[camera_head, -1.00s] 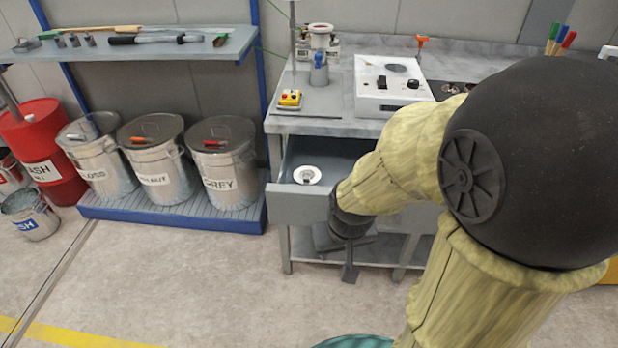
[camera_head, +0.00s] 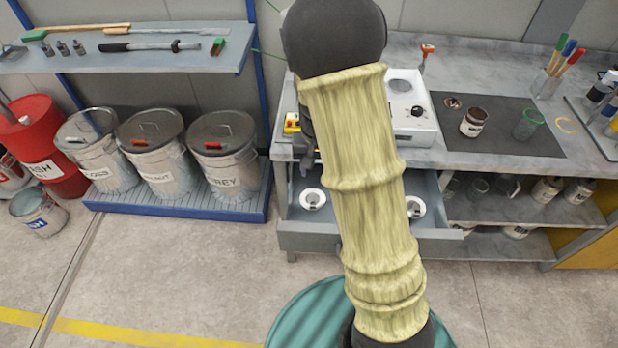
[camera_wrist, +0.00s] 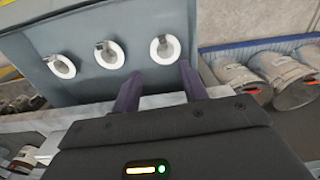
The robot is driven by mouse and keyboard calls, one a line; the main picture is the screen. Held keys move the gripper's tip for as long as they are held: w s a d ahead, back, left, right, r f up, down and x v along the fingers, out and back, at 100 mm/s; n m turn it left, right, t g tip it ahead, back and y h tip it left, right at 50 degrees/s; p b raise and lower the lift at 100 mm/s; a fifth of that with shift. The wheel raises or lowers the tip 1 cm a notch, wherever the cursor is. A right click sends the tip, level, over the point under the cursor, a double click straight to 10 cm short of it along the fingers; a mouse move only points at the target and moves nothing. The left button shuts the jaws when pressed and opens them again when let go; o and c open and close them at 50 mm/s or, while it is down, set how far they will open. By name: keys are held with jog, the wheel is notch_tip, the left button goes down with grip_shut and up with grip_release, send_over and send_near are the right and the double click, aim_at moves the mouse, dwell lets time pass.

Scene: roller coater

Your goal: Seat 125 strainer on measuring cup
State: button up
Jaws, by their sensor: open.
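A drawer (camera_head: 300,228) stands open under the bench. White ring-shaped pieces lie in it, probably the strainers: left ring (camera_head: 312,209) and right ring (camera_head: 420,213) show in the head view, with my arm between them. The wrist view shows three in a row: left (camera_wrist: 61,67), middle (camera_wrist: 110,55) and right (camera_wrist: 165,48). Which is the 125 cannot be read. A clear green-rimmed cup (camera_head: 527,124), possibly the measuring cup, stands on the bench's dark mat. My gripper (camera_wrist: 158,86) is open and empty, its fingertips apart near the right ring in the wrist view.
A labelled tin (camera_head: 473,122) stands on the mat (camera_head: 505,142), with a yellow ring (camera_head: 567,125) to the right. A white device (camera_head: 412,110) sits behind my arm. Jars fill the shelf below. Lidded bins (camera_head: 222,150) stand to the left.

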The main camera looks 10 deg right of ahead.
jog(key=shift+w+r, duration=0.2)
jog(key=shift+w, duration=0.25)
send_over(313, 202)
jog(key=f, duration=1.2)
jog(key=shift+d, duration=0.2)
jog(key=shift+f, duration=0.15)
jog(key=shift+s+a, duration=0.1)
jog(key=shift+a, duration=0.05)
